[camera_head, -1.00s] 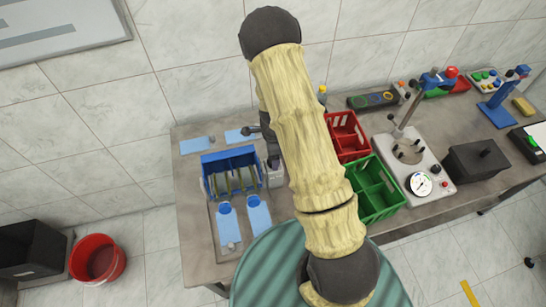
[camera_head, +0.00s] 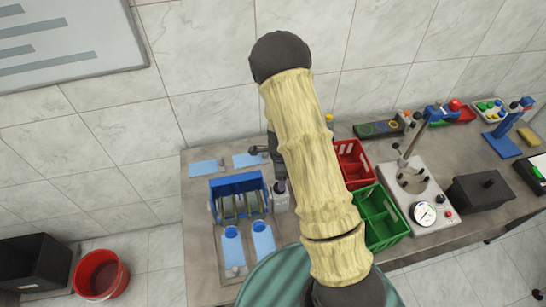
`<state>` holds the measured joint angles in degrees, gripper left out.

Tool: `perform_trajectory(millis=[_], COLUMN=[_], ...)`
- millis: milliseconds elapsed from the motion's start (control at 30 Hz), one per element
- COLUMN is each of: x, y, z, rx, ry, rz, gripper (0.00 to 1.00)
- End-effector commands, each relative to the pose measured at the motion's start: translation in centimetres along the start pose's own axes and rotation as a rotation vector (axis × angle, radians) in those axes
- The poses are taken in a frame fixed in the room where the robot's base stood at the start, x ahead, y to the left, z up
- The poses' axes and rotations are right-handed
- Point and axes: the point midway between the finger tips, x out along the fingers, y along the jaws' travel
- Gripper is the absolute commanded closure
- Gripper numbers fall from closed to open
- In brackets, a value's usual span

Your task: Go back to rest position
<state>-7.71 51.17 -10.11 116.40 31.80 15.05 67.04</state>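My arm, in a pale yellow sleeve with dark joints, stands across the middle of the head view and hides part of the table behind it. My gripper does not show clearly; the arm covers that area. The blue cap feeder (camera_head: 238,186) stands on the grey table (camera_head: 205,262) left of my arm. A grey and dark device (camera_head: 280,196) is right beside the feeder, partly behind the arm.
A red crate (camera_head: 354,160) and a green crate (camera_head: 384,222) stand right of my arm. A red bucket (camera_head: 99,276) and black bin (camera_head: 34,264) are on the floor at left.

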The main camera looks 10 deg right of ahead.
Motion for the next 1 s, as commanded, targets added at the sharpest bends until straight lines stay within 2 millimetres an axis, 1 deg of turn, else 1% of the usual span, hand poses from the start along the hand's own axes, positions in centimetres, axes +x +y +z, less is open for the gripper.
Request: perform_trajectory(millis=[233, 367, 467, 600, 667, 800, 1000], x=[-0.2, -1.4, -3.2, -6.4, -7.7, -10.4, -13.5], y=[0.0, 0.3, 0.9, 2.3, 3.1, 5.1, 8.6], z=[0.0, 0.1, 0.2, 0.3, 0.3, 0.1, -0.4], rx=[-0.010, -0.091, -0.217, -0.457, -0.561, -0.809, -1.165], ry=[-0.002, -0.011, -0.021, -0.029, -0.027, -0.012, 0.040], rz=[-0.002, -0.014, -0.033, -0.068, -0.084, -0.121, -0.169], gripper=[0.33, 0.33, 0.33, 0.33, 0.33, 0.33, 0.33])
